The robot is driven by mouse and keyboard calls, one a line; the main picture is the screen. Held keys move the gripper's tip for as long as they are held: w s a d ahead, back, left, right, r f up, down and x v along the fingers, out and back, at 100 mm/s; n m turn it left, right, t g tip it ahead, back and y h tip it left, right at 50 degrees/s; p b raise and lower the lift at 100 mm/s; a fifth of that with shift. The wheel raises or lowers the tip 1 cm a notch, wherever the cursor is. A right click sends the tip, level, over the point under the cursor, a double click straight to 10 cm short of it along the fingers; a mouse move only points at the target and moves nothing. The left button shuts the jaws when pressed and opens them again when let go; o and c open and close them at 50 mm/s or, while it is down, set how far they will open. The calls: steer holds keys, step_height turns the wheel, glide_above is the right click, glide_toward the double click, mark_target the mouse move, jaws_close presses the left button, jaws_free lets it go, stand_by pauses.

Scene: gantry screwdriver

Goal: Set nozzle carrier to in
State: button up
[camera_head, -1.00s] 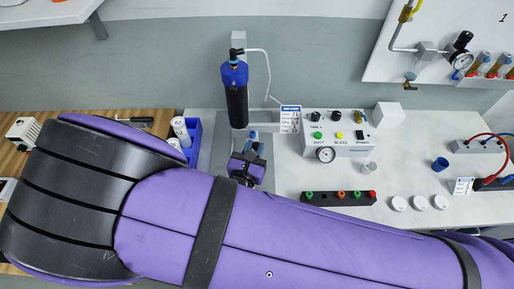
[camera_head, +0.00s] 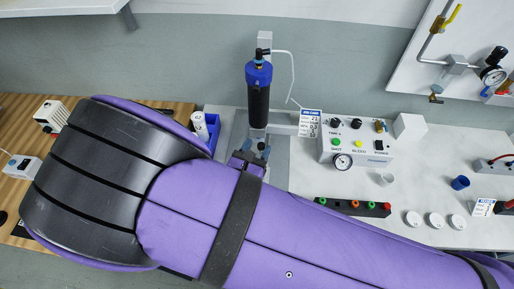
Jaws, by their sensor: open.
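A black cylinder with a blue cap (camera_head: 258,95) stands upright on a grey post at the back of the bench, a thin white hose looping from its top. I take it to be part of the dispenser with the nozzle carrier; the carrier itself I cannot make out clearly. My gripper (camera_head: 255,149) is just below the cylinder's lower end, with small blue-grey fingertips showing. It is open, and I see nothing held in it. My purple arm hides most of the gripper and the area in front of the post. Whether the fingertips touch anything I cannot tell.
Right of the post stand a small label card (camera_head: 310,123) and a white control box (camera_head: 358,145) with knobs, buttons and a gauge. A black strip with coloured sockets (camera_head: 352,207) lies in front. A blue bin (camera_head: 213,128) stands left. Several white lids lie at right.

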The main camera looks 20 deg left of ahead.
steer(key=s, duration=1)
steer(key=shift+s+a, duration=0.3)
steer(key=shift+a, duration=0.1)
steer(key=w+d+r+m+g+h, duration=0.75)
steer(key=w+d+r+m, duration=0.3)
steer(key=r, duration=0.35)
steer(key=w+d+r+m+g, duration=0.3)
steer(key=d+r+m, duration=0.15)
steer(key=d, duration=0.25)
steer(key=w+d+r+m+g, duration=0.2)
steer(key=d+r+m+g, duration=0.15)
steer(key=d+r, duration=0.25)
steer(key=s+d+r+m+y, duration=0.3)
steer(key=s+d+r+m, duration=0.1)
steer(key=d+r+m, duration=0.1)
steer(key=s+d+r+m+t+y, duration=0.1)
steer(key=s+d+r+m, duration=0.4)
steer(key=d, duration=0.5)
steer(key=s+d+r+m+y, duration=0.4)
steer(key=s+d+r+m, duration=0.1)
steer(key=d+r+m, duration=0.1)
step_height(320, 180, up, 2)
steer(key=shift+d+r+m+y, duration=0.1)
steer(key=shift+d+m+y, duration=0.25)
steer(key=shift+d, duration=0.55)
